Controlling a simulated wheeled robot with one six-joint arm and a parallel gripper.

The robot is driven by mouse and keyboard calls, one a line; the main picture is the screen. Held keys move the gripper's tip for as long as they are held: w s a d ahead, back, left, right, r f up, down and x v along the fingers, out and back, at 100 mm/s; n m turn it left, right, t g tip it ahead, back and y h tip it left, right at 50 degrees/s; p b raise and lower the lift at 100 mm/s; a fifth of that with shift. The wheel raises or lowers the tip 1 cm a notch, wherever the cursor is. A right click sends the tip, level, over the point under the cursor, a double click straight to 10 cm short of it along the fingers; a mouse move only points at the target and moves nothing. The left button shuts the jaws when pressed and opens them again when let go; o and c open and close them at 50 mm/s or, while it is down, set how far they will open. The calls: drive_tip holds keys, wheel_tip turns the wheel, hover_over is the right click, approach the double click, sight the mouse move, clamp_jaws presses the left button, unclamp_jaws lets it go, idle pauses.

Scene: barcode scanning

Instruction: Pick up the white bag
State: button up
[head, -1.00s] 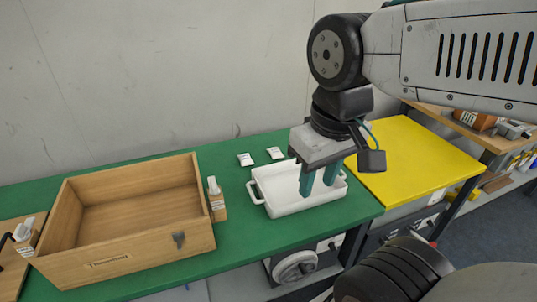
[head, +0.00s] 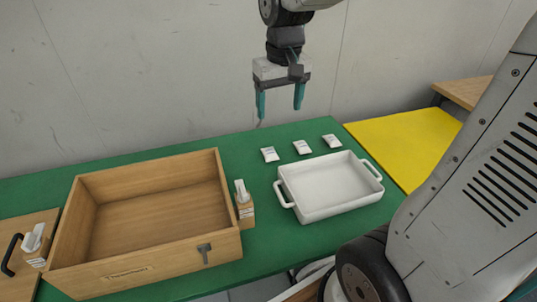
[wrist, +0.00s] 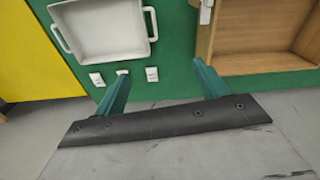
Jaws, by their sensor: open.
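Three small white bags lie in a row on the green table top, behind the white tray: a left one (head: 270,154), a middle one (head: 302,147) and a right one (head: 332,140). They also show in the wrist view, in reversed order; there the middle bag (wrist: 122,71) is partly hidden by a finger. My gripper (head: 279,108) hangs above and behind the bags, nearest the left and middle ones. Its two teal fingers point down, spread apart, with nothing between them.
A white tray (head: 326,211) with handles stands in front of the bags. A wooden box (head: 150,271) stands at the left, with a small holder and white device (head: 245,207) at its right side. A yellow surface (head: 405,140) lies at the right; the wall is behind.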

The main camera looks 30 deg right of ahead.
drive_tip(key=w+d+f, duration=0.4)
drive_tip(key=w+f, duration=0.4)
drive_tip(key=w, duration=0.4)
drive_tip(key=m, duration=0.1)
hover_over(270, 152)
wheel_tip(270, 152, down, 16)
drive_tip(key=shift+g, duration=0.4)
drive_tip(key=f, duration=0.6)
drive_tip(key=shift+w+d, duration=0.3)
drive_tip(key=shift+d, duration=0.1)
drive_tip(key=f, duration=0.5)
drive_tip(key=shift+s+a+f, duration=0.2)
drive_tip(key=shift+a+f, duration=0.05)
drive_tip(key=shift+a, duration=0.05)
drive_tip(key=c, duration=1.1)
